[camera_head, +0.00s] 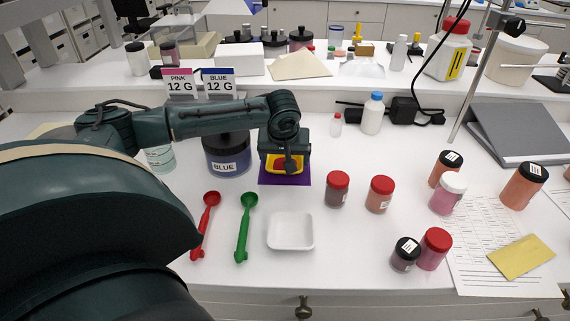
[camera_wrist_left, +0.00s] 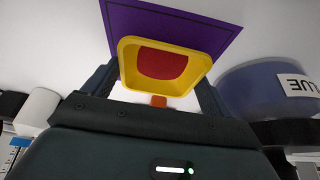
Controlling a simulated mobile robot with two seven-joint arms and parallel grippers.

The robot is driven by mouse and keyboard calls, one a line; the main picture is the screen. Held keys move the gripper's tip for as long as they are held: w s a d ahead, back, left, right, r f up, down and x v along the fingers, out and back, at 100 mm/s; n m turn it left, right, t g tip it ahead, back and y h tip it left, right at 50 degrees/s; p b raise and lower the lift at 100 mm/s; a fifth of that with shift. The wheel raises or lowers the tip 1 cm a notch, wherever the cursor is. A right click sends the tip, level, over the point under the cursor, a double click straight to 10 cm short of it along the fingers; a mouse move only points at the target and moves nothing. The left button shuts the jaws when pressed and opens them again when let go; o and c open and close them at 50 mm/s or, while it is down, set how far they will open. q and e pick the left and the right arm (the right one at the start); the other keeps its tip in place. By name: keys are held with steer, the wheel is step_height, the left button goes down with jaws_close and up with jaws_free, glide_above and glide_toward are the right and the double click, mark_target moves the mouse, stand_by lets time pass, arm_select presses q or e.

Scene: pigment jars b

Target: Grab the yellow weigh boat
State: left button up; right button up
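The yellow weigh boat (camera_head: 287,170) is at the purple mat (camera_head: 286,181), under my left gripper (camera_head: 288,164). In the left wrist view the boat (camera_wrist_left: 187,88) holds something red, and the purple mat (camera_wrist_left: 178,26) shows behind it. My left gripper (camera_wrist_left: 158,88) has its fingers spread, one on each side of the boat and very close to its walls. I cannot tell whether they press on it, or whether the boat rests on the mat. My right gripper is not in view.
A large blue jar (camera_head: 226,158) stands just left of the mat. A red scoop (camera_head: 206,222), a green scoop (camera_head: 245,225) and a white dish (camera_head: 290,231) lie in front. Red-capped jars (camera_head: 337,190) (camera_head: 380,194) stand to the right. Price-like cards (camera_head: 217,84) stand behind.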

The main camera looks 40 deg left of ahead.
arm_select(q)
steer(key=c, duration=0.6)
steer(key=shift+r, duration=0.1)
steer(key=shift+c, duration=0.2)
